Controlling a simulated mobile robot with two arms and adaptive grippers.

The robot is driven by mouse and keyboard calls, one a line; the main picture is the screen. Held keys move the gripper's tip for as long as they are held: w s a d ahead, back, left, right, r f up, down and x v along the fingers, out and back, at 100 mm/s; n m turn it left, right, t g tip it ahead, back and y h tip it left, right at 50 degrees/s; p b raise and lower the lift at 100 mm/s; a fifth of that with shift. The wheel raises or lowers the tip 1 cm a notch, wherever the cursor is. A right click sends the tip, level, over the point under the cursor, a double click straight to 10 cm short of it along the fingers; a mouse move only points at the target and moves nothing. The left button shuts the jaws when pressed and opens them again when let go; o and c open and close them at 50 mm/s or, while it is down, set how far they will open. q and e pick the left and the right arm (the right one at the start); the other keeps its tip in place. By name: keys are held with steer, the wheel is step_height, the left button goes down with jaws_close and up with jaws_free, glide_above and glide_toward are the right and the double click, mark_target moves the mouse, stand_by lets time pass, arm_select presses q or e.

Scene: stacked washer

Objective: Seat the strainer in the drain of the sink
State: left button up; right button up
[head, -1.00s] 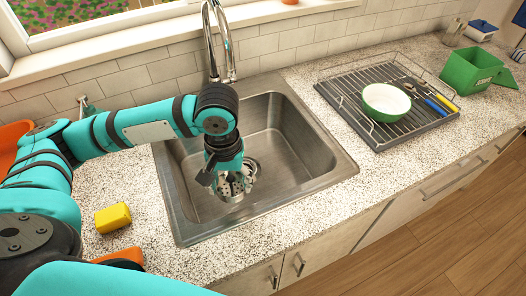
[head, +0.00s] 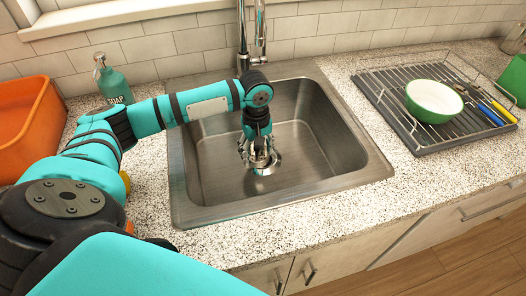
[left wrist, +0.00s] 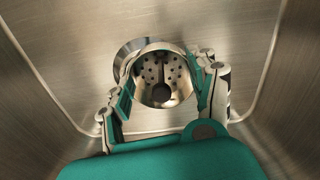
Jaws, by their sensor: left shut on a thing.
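The sink (head: 345,180) is a steel basin set in the speckled counter. My left gripper (head: 259,157) points down inside it and is shut on the metal strainer (head: 264,169). In the left wrist view the strainer (left wrist: 163,72) shows between the fingers as a perforated cup with a dark round centre. The drain (left wrist: 124,60) shows as a shiny ring behind and left of the strainer, which hides most of it. The strainer overlaps the drain in both views; I cannot tell whether it touches it. My right gripper is out of view.
The faucet (head: 243,40) stands behind the sink. A soap bottle (head: 113,82) and an orange bin (head: 25,125) are at the left. A drying rack (head: 440,143) with a green bowl (head: 433,101) and utensils is at the right. The counter's front right is clear.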

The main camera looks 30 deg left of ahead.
mark_target(263, 152)
arm_select(q)
steer(key=w, duration=0.3)
steer(key=shift+w+a+f, duration=0.1)
steer(key=shift+w+f, duration=0.05)
steer(key=shift+f, duration=0.05)
step_height(263, 152, down, 3)
steer(key=shift+f, duration=0.15)
steer(key=shift+f, duration=0.15)
steer(key=o, duration=1.1)
steer(key=shift+c, duration=0.2)
step_height(263, 152, up, 8)
steer(key=shift+f, duration=0.1)
steer(key=shift+f, duration=0.1)
